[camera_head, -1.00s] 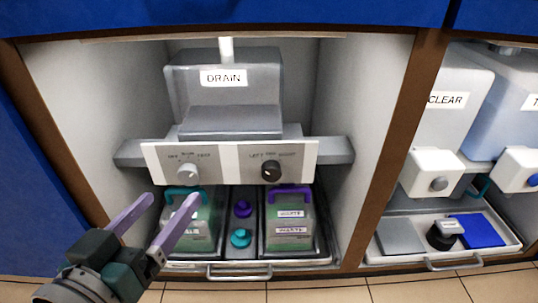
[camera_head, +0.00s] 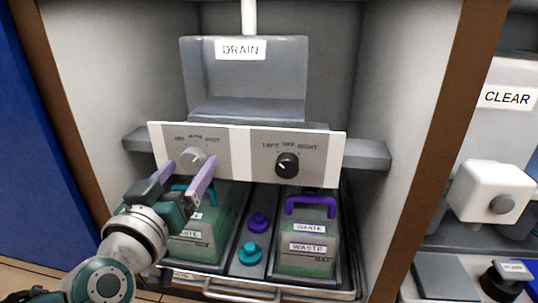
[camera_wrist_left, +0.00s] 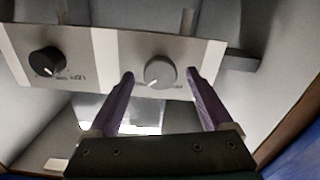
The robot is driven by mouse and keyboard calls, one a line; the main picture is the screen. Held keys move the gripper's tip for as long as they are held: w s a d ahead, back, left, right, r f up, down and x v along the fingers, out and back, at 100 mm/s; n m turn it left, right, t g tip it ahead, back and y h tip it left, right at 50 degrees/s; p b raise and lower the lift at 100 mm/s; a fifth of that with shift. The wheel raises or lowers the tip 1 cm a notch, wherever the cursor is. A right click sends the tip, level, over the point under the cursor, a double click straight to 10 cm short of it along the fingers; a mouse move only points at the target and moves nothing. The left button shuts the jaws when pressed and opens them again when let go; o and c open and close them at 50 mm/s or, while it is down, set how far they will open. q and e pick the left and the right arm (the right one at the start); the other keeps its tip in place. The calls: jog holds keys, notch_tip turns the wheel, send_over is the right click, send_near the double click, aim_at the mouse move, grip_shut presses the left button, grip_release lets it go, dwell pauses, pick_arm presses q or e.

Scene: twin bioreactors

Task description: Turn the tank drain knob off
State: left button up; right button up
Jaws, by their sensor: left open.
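The grey tank labelled DRAIN (camera_head: 242,80) stands in the cabinet behind a white knob panel (camera_head: 239,140). A light grey knob (camera_head: 193,160) is on the panel's left half, and it also shows in the left wrist view (camera_wrist_left: 160,73). A black knob (camera_head: 287,165), marked left, off and right, is on the right half; its pointer aims to the lower left. It shows too in the left wrist view (camera_wrist_left: 46,61). My left gripper (camera_head: 186,168) is open, its purple fingers to either side of the grey knob, apparently not touching it. My right gripper is not in view.
Below the panel, a tray (camera_head: 230,288) holds two green waste bottles, one with a teal handle (camera_head: 195,232), one with a purple handle (camera_head: 308,238). A purple cap (camera_head: 258,222) and a teal cap (camera_head: 250,253) lie between them. Cabinet walls flank the panel.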

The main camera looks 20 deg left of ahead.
pick_arm(q)
jog(key=shift+w+a, duration=0.1)
jog(key=shift+w, duration=0.1)
grip_shut()
dwell(0.6)
